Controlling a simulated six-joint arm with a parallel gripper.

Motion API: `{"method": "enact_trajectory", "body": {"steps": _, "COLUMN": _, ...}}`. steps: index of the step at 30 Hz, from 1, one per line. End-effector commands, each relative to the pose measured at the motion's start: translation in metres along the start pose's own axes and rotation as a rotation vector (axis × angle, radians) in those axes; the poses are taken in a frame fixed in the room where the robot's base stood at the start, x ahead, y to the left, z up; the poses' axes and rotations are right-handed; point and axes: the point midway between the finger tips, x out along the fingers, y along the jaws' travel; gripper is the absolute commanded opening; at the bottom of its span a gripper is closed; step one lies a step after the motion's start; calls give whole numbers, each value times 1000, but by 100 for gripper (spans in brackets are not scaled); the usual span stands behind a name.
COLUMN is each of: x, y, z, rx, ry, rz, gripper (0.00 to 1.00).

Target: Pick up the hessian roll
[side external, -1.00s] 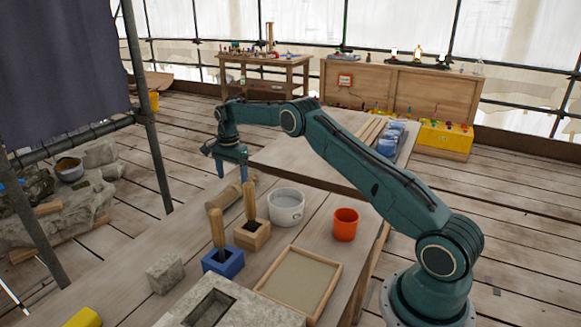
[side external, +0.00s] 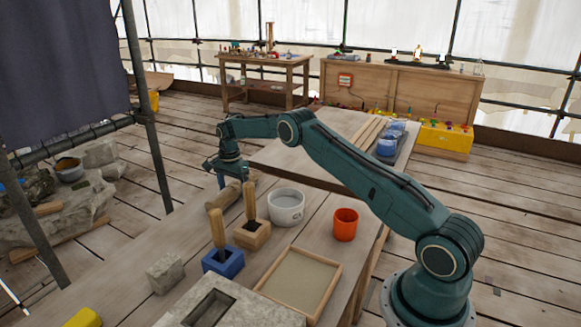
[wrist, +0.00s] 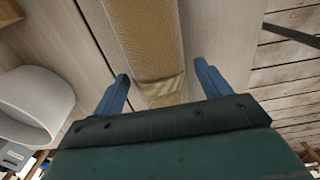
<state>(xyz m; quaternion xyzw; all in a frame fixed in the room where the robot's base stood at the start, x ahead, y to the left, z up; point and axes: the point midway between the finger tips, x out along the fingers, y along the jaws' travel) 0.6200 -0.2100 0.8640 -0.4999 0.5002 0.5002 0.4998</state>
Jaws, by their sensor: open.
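The hessian roll (wrist: 145,40) is a tan woven cylinder. In the wrist view it runs from the top edge down to between my fingers, with one end near the fingertips. In the side view the hessian roll (side external: 225,196) lies on the bench behind the wooden-handled tools, partly hidden by my gripper. My gripper (wrist: 163,78) is open, with one blue finger on each side of the roll and a gap visible on both sides. In the side view my gripper (side external: 234,182) is low over the roll, and its fingertips are hard to make out.
A grey pot (side external: 286,206) stands close to the roll, also at left in the wrist view (wrist: 30,105). Two wooden-handled tools stand in a blue block (side external: 223,262) and a wooden block (side external: 252,234). An orange cup (side external: 345,225) and a framed tray (side external: 300,281) are nearer.

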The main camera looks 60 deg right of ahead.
Motion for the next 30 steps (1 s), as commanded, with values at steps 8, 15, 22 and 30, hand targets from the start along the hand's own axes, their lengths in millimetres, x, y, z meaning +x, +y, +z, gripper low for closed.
{"method": "enact_trajectory", "body": {"steps": 8, "x": 0, "y": 0, "z": 0, "rx": 0, "ry": 0, "rz": 0, "gripper": 57}}
{"method": "enact_trajectory", "body": {"steps": 15, "x": -1, "y": 0, "z": 0, "rx": 0, "ry": 1, "rz": -2, "gripper": 20}}
{"method": "enact_trajectory", "body": {"steps": 22, "x": -3, "y": -1, "z": 0, "rx": 0, "ry": 1, "rz": -2, "gripper": 20}}
{"method": "enact_trajectory", "body": {"steps": 30, "x": -22, "y": -1, "z": 0, "rx": 0, "ry": 1, "rz": -4, "gripper": 20}}
